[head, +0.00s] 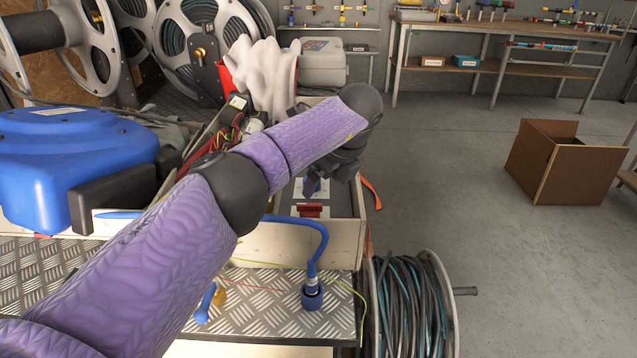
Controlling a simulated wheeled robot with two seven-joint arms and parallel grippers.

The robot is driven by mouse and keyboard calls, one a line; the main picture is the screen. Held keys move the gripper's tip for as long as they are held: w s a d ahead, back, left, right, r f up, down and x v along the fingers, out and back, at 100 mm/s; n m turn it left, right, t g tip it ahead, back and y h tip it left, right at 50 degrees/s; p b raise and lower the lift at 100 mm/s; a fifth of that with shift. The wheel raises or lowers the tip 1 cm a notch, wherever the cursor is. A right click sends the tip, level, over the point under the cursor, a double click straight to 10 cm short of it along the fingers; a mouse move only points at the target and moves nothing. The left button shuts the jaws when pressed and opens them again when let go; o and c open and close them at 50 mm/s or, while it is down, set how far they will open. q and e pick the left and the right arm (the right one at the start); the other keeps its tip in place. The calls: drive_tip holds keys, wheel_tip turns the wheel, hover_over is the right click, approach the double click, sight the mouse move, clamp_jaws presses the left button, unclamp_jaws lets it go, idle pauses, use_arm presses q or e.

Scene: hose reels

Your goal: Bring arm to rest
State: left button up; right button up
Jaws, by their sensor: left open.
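My left arm comes in from the lower left in its purple sleeve and reaches across the bench to the middle of the view. My left gripper (318,184) hangs below the dark wrist, pointing down over a pale open box (345,240). Its jaws are open, though the wrist and forearm partly hide them. A red-topped item (309,210) lies in the box just below the gripper; I cannot tell if they touch. My right gripper is not in view.
A blue hose reel (70,150) stands at left, with a blue hose end (312,295) on the tread-plate bench (270,310). White gloves (262,75) stand behind the arm. A hose drum (410,310) is at front right. The floor beyond, towards the cardboard box (560,165), is clear.

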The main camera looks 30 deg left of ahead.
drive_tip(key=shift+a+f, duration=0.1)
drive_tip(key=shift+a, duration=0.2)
